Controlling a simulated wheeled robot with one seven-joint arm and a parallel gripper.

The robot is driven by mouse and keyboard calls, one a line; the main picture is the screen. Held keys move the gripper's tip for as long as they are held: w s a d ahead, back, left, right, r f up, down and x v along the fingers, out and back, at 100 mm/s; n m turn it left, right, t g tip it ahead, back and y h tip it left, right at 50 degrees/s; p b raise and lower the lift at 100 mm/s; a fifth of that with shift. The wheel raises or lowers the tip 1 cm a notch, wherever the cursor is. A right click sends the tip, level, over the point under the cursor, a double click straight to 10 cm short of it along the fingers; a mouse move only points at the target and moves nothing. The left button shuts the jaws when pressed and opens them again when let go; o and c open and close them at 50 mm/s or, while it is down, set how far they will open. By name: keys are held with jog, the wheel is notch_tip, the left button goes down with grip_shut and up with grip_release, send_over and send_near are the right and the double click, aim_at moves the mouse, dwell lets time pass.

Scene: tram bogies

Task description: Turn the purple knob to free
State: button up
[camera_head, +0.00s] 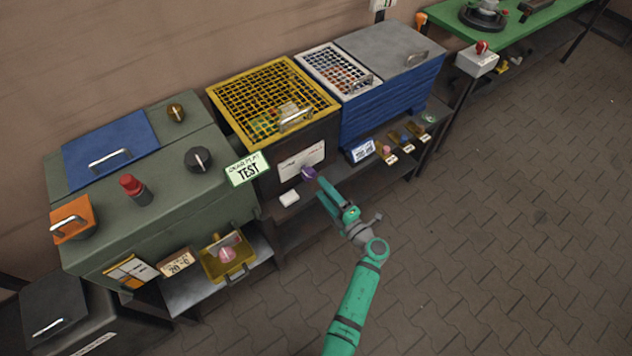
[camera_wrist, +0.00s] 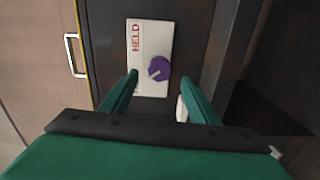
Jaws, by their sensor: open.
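The purple knob (camera_wrist: 158,69) sits on a white plate (camera_wrist: 142,45) with the red word "HELD" at one end. The pale pointer on the knob points toward its lower left in the wrist view. In the head view the knob (camera_head: 308,173) is on the front of the dark box under the yellow grid lid. My gripper (camera_wrist: 158,80) is open, with its green fingers on either side of the knob in the wrist view. I cannot tell whether either finger touches it. In the head view my gripper (camera_head: 326,190) reaches to the knob from the lower right.
A green cabinet (camera_head: 165,205) with a black knob (camera_head: 198,159) and a red-topped post (camera_head: 132,187) stands at the left. A blue box (camera_head: 392,100) stands at the right, above small bins. A small white block (camera_head: 289,198) is near the knob. The paved floor is clear.

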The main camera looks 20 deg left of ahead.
jog(key=shift+v, duration=1.7)
